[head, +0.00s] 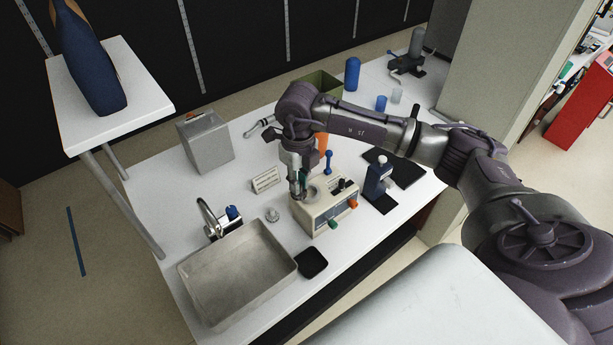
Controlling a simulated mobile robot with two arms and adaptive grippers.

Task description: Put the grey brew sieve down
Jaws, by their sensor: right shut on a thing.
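My right gripper (298,190) reaches down from above to the top of a cream coffee machine (319,220) at the middle of the counter. It is shut on a small grey thing, apparently the grey brew sieve (313,192), at the machine's top left. The sieve is small here and partly hidden by the fingers; I cannot tell whether it touches the machine. My left gripper is not in view.
White counter (160,215) is clear at left.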

